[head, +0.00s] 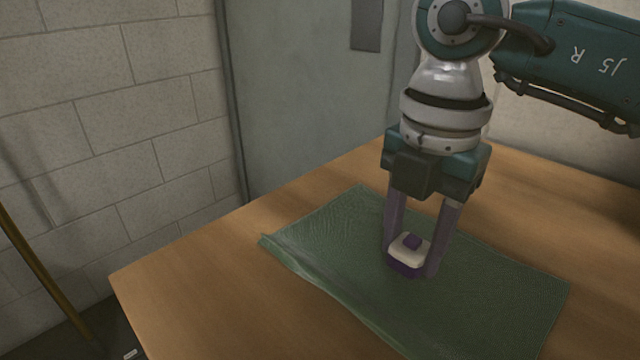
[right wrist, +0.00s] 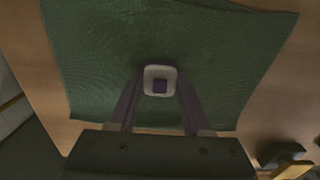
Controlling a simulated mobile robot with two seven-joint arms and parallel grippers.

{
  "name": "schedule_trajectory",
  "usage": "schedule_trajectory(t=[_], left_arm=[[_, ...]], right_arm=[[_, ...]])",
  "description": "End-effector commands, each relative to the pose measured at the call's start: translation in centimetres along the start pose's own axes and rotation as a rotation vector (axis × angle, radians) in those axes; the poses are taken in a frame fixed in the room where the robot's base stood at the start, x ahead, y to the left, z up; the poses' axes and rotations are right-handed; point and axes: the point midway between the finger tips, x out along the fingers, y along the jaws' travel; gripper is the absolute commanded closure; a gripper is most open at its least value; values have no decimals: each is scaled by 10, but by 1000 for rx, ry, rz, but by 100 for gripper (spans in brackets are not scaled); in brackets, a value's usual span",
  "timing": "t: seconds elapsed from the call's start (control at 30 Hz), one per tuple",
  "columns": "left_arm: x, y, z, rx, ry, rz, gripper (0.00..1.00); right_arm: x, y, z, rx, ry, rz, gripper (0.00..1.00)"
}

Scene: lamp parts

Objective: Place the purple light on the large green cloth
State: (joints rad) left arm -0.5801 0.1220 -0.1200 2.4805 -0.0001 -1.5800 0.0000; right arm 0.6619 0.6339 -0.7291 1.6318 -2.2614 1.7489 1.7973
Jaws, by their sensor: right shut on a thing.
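The purple light (head: 407,257) is a small block with a white upper part and a purple knob on top. My right gripper (head: 411,268) is shut on it, one finger on each side, over the middle of the large green cloth (head: 330,235). I cannot tell whether the light touches the cloth. In the right wrist view the light (right wrist: 160,82) sits between the fingertips, with the cloth (right wrist: 220,50) behind it. The cloth lies on the table, its left edge slightly raised and folded. My left gripper is not in view.
The wooden table (head: 220,290) has bare room left of the cloth and at the back right. Its left edge faces a block wall. In the right wrist view a dark object and a yellowish object (right wrist: 292,170) show at the lower right.

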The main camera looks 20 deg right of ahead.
Motion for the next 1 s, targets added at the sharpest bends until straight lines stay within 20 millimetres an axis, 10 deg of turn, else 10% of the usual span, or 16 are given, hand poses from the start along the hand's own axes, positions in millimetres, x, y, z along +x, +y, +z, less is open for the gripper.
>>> schedule_trajectory(t=[0.1, 0.13, 0.37, 0.67, 1.0], left_arm=[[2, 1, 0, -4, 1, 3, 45], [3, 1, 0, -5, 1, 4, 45], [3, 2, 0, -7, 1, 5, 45], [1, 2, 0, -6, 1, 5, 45], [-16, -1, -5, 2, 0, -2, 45]], right_arm=[[10, -4, 0, 2, -4, -14, 100], [11, -4, 1, 2, -5, -16, 48], [12, -5, 1, 3, -7, -16, 23], [8, -5, 2, 3, -9, -19, 22], [-60, -2, 2, 1, -8, -8, 22]])
